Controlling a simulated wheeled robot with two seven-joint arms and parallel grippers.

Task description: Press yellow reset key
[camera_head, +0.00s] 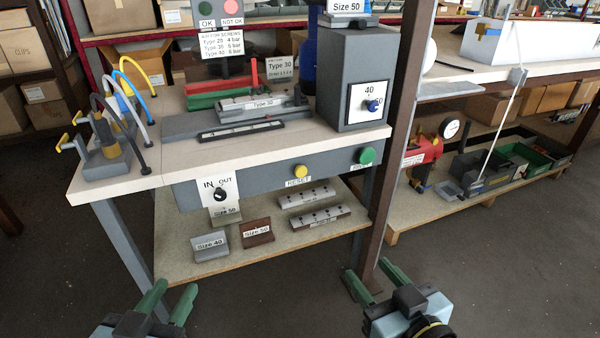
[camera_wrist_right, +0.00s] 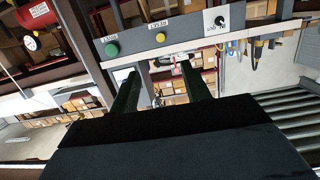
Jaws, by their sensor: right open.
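The yellow reset key (camera_head: 301,171) is a round button on the grey front panel (camera_head: 255,183) of the workbench, above a RESET label. It also shows in the right wrist view (camera_wrist_right: 160,37), where the picture is upside down. My right gripper (camera_head: 370,270) is open and empty, low in front of the bench, right of the key and apart from it. In the right wrist view its two dark green fingers (camera_wrist_right: 158,70) point toward the panel, with the key beyond them. My left gripper (camera_head: 172,290) is open and empty at the lower left, well away from the key.
A green button (camera_head: 367,155) sits right of the key, and an IN/OUT knob (camera_head: 220,194) sits left of it. A brown post (camera_head: 385,150) stands at the bench's right. A lower shelf (camera_head: 270,235) holds Size blocks. The floor ahead is clear.

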